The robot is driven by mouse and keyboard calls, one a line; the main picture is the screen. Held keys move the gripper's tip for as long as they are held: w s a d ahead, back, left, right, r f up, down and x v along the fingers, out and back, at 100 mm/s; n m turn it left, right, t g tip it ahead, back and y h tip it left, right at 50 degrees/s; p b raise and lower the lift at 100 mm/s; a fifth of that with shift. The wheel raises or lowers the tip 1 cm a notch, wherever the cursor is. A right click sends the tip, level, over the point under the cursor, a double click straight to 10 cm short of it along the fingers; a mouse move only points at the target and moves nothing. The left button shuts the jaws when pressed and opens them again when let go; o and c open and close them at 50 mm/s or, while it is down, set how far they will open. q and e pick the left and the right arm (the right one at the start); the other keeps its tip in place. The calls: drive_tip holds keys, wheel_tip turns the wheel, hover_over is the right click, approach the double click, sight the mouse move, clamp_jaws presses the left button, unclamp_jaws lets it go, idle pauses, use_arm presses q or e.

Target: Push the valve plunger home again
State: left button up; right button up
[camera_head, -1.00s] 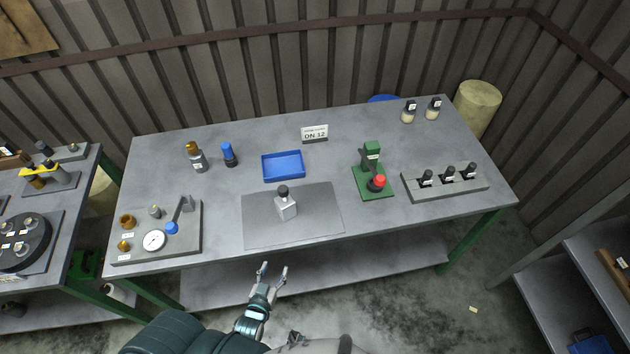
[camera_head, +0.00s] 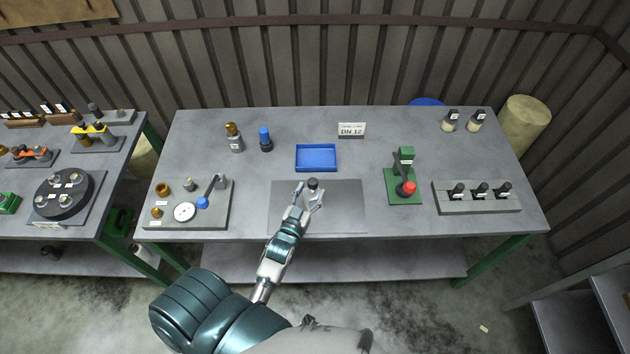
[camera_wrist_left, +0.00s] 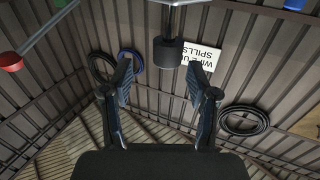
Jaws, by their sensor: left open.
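A small grey bottle-like body with a black cylindrical top (camera_head: 313,183) stands on the grey mat (camera_head: 345,214) at the middle of the table. Its lower part is mostly hidden behind my left gripper (camera_head: 310,196). In the left wrist view, upside down, the black top (camera_wrist_left: 167,52) shows just beyond the open fingertips of my left gripper (camera_wrist_left: 162,74). Nothing is held between the fingers, and I see no clear contact. I cannot make out a separate valve plunger. My right gripper is not in view.
A blue tray (camera_head: 316,146) lies behind the mat. A green press with a red knob (camera_head: 405,188) stands right, beside a rack of black-topped parts (camera_head: 477,208). A gauge plate with a blue-knobbed lever (camera_head: 203,202) is left. Bottles stand at the back.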

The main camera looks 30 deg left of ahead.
sight(313, 185)
use_arm(q)
drive_tip(key=w, duration=0.2)
drive_tip(key=w+a, duration=0.1)
drive_tip(key=shift+w+a, duration=0.1)
drive_tip(key=shift+w, duration=0.25)
drive_tip(key=shift+w+a+f, duration=0.15)
drive_tip(key=shift+w+a, duration=0.05)
drive_tip(key=shift+a, duration=0.25)
drive_tip(key=shift+d, duration=0.15)
drive_tip(key=shift+c, duration=1)
drive_tip(key=shift+d, duration=0.3)
drive_tip(key=c, duration=0.8)
drive_tip(key=shift+d, duration=0.15)
clamp_jaws()
drive_tip(key=shift+f, duration=0.1)
drive_tip(key=shift+a+f, duration=0.2)
drive_tip(key=shift+f, duration=0.65)
drive_tip(key=shift+a, duration=0.1)
drive_tip(key=o, duration=0.6)
unclamp_jaws()
drive_tip(key=o, duration=0.4)
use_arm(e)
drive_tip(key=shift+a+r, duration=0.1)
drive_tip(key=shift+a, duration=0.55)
